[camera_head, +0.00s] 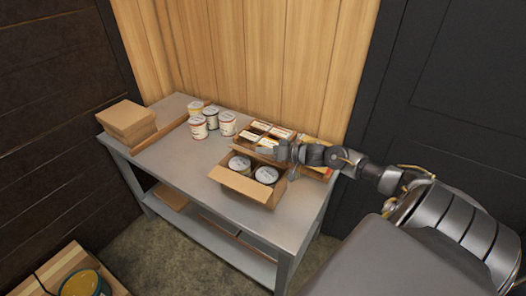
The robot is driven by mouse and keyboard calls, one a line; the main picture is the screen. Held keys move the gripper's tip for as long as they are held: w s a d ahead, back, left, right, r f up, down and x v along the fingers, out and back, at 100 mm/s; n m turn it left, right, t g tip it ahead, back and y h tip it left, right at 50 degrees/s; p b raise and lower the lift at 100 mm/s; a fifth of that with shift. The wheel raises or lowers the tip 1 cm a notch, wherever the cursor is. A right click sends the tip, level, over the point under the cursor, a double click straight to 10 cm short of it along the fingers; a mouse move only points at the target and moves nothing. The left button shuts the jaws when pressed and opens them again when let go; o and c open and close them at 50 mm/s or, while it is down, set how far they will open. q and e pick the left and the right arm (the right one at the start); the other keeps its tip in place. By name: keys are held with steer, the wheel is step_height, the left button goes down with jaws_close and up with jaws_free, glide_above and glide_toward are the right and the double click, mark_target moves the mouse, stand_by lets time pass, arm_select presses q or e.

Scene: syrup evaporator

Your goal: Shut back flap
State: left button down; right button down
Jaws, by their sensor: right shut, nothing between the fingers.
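My left gripper is not in view.
A wooden wall closes the back. The table's left front is clear.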

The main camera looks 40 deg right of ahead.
steer(key=shift+s+a+f, duration=0.2)
steer(key=shift+a+f, duration=0.05)
steer(key=shift+f, duration=0.25)
steer(key=shift+a, duration=0.1)
steer(key=shift+a+f+n, duration=0.1)
steer(key=shift+n, duration=0.2)
steer(key=shift+a, duration=0.1)
